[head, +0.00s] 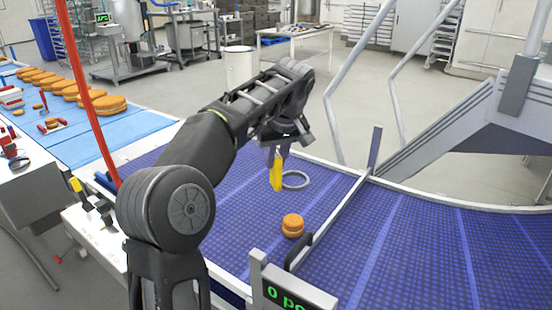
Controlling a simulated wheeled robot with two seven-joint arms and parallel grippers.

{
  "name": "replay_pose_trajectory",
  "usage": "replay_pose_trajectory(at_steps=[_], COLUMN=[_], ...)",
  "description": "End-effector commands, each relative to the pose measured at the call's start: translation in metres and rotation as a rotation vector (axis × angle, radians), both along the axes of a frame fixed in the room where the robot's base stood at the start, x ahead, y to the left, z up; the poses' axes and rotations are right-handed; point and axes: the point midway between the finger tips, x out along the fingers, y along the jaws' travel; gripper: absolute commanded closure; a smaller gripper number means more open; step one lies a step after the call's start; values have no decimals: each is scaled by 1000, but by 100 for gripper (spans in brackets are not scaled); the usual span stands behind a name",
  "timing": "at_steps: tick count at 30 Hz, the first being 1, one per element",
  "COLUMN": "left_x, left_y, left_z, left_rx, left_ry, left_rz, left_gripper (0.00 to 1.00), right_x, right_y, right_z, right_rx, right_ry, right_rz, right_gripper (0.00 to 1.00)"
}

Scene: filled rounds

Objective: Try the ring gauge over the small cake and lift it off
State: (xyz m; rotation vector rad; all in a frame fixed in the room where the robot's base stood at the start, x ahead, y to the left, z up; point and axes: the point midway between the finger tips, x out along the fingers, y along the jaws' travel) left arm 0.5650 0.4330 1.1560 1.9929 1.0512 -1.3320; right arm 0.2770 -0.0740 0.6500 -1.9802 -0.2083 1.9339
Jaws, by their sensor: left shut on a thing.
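My left gripper (277,152) is shut on the ring gauge (277,174) by its upright yellow handle. The gauge's grey ring hangs to the right of the handle, above the blue belt. The small cake (292,226), round and orange-brown with a filling line, sits below and in front of the ring in the picture. The ring is apart from the cake and not around it. The fingertips are small and partly hidden by the wrist. My right gripper is not in view.
The blue belt (400,240) is crossed by a metal guide rail (330,222) just right of the cake, with a black handle (298,254). A display with green text (295,299) stands at the front. Larger cakes (102,103) line another belt at left. A red pole (88,100) rises there.

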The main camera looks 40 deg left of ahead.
Motion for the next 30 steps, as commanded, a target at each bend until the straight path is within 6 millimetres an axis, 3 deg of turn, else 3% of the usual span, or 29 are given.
replay_pose_trajectory(at_steps=[16, 30], left_x=[0, 0], left_y=[0, 0], left_z=[-1, -25], left_rx=[0, 0], left_ry=[0, 0], left_rz=[0, 0], left_gripper=[100, 100], right_x=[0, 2], right_y=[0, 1], right_z=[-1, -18], right_rx=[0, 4], right_ry=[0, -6], right_rz=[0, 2], right_gripper=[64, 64])
